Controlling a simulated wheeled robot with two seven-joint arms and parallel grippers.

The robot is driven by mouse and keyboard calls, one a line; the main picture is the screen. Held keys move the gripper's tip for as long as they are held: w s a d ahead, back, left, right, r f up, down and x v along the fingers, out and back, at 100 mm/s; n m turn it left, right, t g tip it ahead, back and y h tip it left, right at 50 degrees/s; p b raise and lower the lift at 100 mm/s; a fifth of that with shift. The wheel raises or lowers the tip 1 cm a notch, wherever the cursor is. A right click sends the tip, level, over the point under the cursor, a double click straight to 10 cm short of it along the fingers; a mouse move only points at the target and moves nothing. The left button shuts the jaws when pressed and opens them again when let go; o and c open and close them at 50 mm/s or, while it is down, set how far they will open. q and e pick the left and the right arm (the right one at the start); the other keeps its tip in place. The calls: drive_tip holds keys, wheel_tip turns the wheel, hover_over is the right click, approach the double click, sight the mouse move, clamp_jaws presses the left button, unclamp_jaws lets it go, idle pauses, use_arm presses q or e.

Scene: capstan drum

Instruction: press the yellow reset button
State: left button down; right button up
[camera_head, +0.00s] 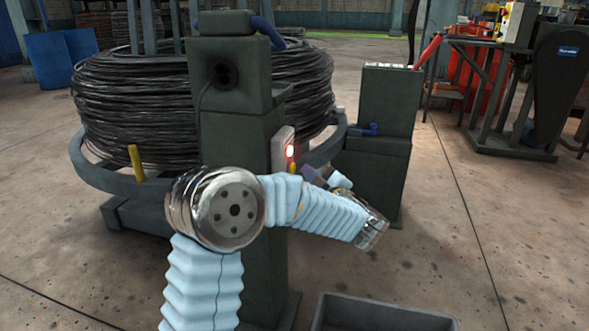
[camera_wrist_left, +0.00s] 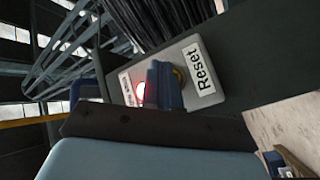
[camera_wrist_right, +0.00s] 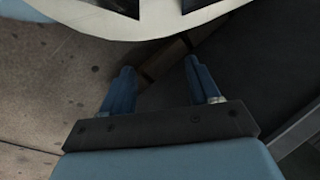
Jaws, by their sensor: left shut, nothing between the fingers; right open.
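The yellow reset button (camera_wrist_left: 181,77) sits on a light grey control box (camera_wrist_left: 207,93) beside a white "Reset" label (camera_wrist_left: 204,71). In the left wrist view the fingers partly cover it. In the head view a bit of yellow (camera_head: 291,167) shows below a lit red lamp (camera_head: 290,151) on the box's side. My left gripper (camera_wrist_left: 160,70) is shut and empty, its tips in front of the box beside the button; I cannot tell whether they touch it. In the head view it (camera_head: 308,172) lies just right of the box. My right gripper (camera_wrist_right: 158,75) is open and empty.
The box is mounted on a dark green post (camera_head: 240,140). A large coil of black wire (camera_head: 130,105) stands behind, on a ring-shaped base. A green cabinet (camera_head: 385,140) stands to the right. A grey open bin (camera_head: 380,312) is at the bottom.

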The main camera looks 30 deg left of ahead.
use_arm(q)
drive_tip(key=shift+a, duration=0.35)
drive_tip(key=shift+s+a, duration=0.2)
drive_tip(key=shift+a, duration=0.35)
idle(0.8)
drive_tip(key=shift+d, duration=0.2)
drive_tip(key=shift+w+d, duration=0.2)
drive_tip(key=shift+d, duration=0.55)
drive_tip(key=shift+w+d, duration=0.2)
drive_tip(key=shift+d, duration=0.6)
drive_tip(key=shift+w+d, duration=0.25)
drive_tip(key=shift+d, duration=0.55)
drive_tip(key=shift+w+d, duration=0.2)
drive_tip(key=shift+d, duration=0.6)
